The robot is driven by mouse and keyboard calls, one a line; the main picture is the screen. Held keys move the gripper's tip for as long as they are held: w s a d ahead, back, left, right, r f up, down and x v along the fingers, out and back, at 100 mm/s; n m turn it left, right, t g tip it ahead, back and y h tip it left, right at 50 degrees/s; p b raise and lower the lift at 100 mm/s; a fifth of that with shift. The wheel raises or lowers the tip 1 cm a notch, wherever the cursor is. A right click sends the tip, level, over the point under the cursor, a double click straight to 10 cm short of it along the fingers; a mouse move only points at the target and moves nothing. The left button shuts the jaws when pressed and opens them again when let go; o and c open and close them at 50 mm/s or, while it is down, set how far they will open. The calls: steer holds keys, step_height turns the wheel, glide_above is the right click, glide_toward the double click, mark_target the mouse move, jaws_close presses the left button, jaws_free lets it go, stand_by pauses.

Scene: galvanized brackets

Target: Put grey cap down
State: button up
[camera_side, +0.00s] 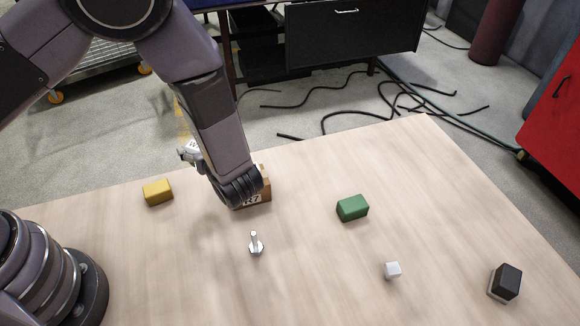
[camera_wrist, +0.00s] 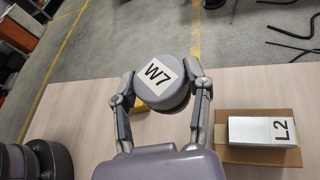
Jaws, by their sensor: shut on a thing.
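A round grey cap (camera_wrist: 162,88) with a white label reading W7 is held between the two fingers of my gripper (camera_wrist: 164,82) in the wrist view. The fingers close on it from opposite sides, and its labelled face is toward the wrist camera. In the side view my arm hides most of the gripper and cap; only a small part shows left of the wrist, over the table's far edge. The cap appears held above the table, but its exact height cannot be told.
A cardboard box (camera_wrist: 258,157) holds a metal piece labelled L2 (camera_wrist: 250,130). The wooden table (camera_side: 320,270) also bears a yellow block (camera_side: 158,192), a green block (camera_side: 352,208), a white cube (camera_side: 392,270), a black-topped block (camera_side: 505,282) and an upright bolt (camera_side: 256,245). Free room lies between them.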

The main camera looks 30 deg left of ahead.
steer(key=s+a+f+n+g, duration=0.1)
steer(key=s+a+n+g, duration=0.2)
steer(key=s+n+g, duration=1.05)
steer(key=s+d+n+g+h, duration=0.4)
steer(key=s+g+h, duration=0.1)
steer(key=n+t+h, duration=0.5)
steer(key=n+h, duration=1.3)
steer(key=h, duration=0.1)
glide_above(331, 254)
steer(key=f, duration=0.6)
steer(key=shift+s+a+f, duration=0.25)
steer(key=shift+s+a, duration=0.05)
steer(key=shift+s, duration=0.1)
steer(key=shift+w+d+f, duration=0.35)
steer(key=shift+d+f, duration=0.1)
steer(key=shift+f, duration=0.25)
steer(key=shift+a+f, duration=0.1)
steer(key=shift+f, duration=1.25)
steer(key=shift+f, duration=0.1)
